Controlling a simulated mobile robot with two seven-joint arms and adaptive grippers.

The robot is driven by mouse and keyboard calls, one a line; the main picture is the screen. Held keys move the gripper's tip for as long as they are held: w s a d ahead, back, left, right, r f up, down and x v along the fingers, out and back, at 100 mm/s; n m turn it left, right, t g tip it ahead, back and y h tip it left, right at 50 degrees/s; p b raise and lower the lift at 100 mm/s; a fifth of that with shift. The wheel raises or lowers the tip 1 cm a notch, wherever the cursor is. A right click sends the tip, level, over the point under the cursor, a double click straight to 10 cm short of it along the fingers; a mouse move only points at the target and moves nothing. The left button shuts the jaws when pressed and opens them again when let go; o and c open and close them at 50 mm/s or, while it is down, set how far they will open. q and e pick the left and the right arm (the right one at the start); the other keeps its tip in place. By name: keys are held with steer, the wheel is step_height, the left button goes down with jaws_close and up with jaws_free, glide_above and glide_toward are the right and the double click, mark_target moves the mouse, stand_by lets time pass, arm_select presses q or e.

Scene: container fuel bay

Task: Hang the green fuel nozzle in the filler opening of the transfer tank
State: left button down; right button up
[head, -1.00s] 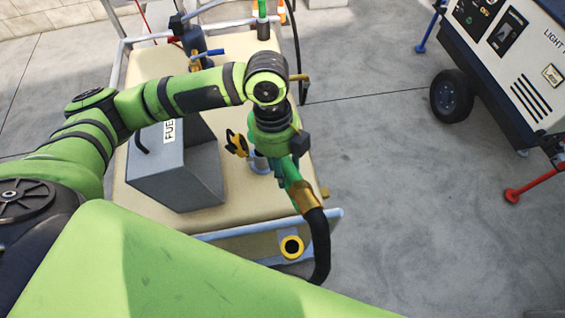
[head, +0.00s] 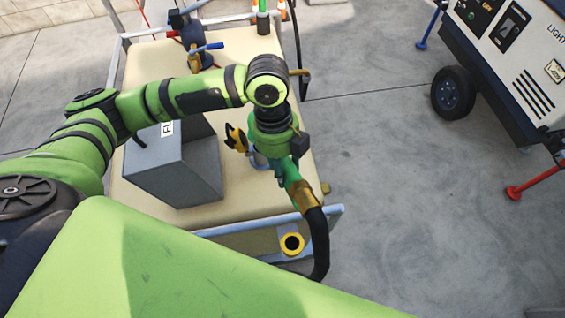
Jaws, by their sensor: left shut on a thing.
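The green fuel nozzle (head: 289,172) shows below my left wrist, with a brass fitting and a black hose running down from it. My left gripper (head: 279,150) is shut on the nozzle; its fingers are mostly hidden by my wrist. The transfer tank (head: 240,195) is the cream, flat-topped body under them. A pale metal collar, the filler opening (head: 258,160), shows just left of the nozzle. The spout is hidden, so I cannot tell whether it is in the opening. My right gripper is not in view.
A grey box (head: 172,172) labelled FUEL stands on the tank, left of the nozzle. A yellow and black part (head: 237,138) sits beside the collar. A blue-handled valve (head: 205,47) is at the back. A light tower trailer (head: 505,60) stands right; the concrete between is clear.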

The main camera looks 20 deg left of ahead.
arm_select(q)
steer(key=shift+f, duration=0.1)
steer(key=shift+w+a+b+x, duration=0.1)
steer(key=shift+b+x, duration=0.3)
steer(key=shift+x, duration=0.35)
steer(key=shift+w+a+b+x, duration=0.15)
steer(key=shift+b+x, duration=0.2)
steer(key=shift+x, duration=0.35)
steer(key=shift+w+a+b+x, duration=0.1)
steer(key=shift+b+x, duration=0.3)
steer(key=shift+x, duration=0.35)
steer(key=shift+f, duration=0.1)
steer(key=c, duration=0.6)
jaws_free()
steer(key=shift+s, duration=0.1)
steer(key=v, duration=1.2)
steer(key=shift+s, duration=0.1)
